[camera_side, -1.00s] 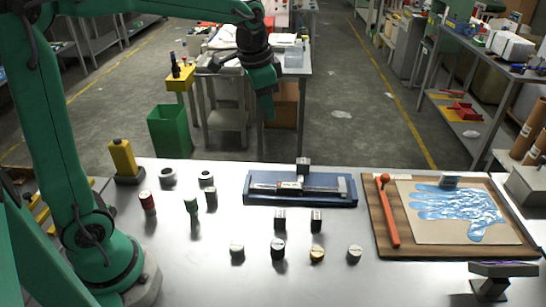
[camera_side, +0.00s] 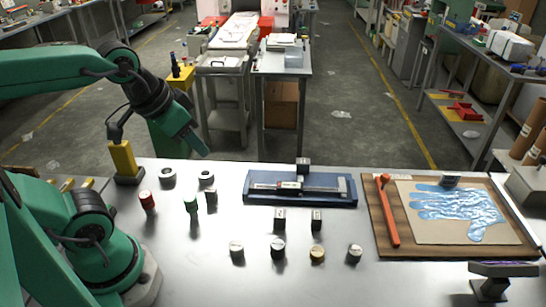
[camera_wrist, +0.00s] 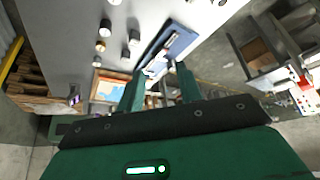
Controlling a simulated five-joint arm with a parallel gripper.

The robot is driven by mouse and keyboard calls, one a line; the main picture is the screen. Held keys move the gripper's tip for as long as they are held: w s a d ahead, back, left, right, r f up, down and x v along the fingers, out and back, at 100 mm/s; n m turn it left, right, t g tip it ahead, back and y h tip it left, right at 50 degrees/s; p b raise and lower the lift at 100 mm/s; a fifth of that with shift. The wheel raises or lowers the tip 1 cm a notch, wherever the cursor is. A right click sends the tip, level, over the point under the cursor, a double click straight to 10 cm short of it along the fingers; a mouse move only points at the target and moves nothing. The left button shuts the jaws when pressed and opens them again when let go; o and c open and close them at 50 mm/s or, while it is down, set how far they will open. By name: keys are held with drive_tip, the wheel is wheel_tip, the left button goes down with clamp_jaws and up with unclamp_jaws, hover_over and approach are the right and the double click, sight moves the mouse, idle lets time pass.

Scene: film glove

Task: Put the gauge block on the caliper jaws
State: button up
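The caliper (camera_side: 265,186) lies flat in a blue tray (camera_side: 262,201) at the back middle of the steel table. A small dark block (camera_side: 303,165) stands at the tray's back edge. Two more small dark blocks with pale tops, one (camera_side: 280,219) and another (camera_side: 316,220), stand in front of the tray. I cannot tell which block is the gauge block. My gripper (camera_side: 197,149) is in the air left of the tray, near the table's back edge. In the wrist view its two green fingers (camera_wrist: 158,70) are apart with nothing between them. The blue tray (camera_wrist: 180,43) shows beyond them.
Several small round pieces stand in front, one of them a brass-topped one (camera_side: 317,254). A red piece (camera_side: 147,200), a green piece (camera_side: 191,204) and rings (camera_side: 167,176) stand left. A wooden board (camera_side: 385,252) with a blue glove shape (camera_side: 450,206) and red-handled tool (camera_side: 388,215) is right.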

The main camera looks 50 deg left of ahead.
drive_tip(key=shift+s+f, duration=0.15)
drive_tip(key=shift+s, duration=0.1)
drive_tip(key=shift+w, duration=0.15)
clamp_jaws()
drive_tip(key=w+a+m+g, duration=0.35)
drive_tip(key=w+m, duration=0.45)
drive_tip(key=w, duration=1)
drive_tip(key=w+a+f+m+g, duration=0.1)
drive_tip(key=w+a+f+m, duration=0.1)
drive_tip(key=w+f+m, duration=0.2)
drive_tip(key=w+a+f+m+g, duration=0.1)
drive_tip(key=w+a+f+m, duration=0.2)
drive_tip(key=w+f, duration=0.6)
drive_tip(key=shift+w+a+f+m, duration=0.2)
drive_tip(key=shift+w+m, duration=0.2)
drive_tip(key=shift+w, duration=0.05)
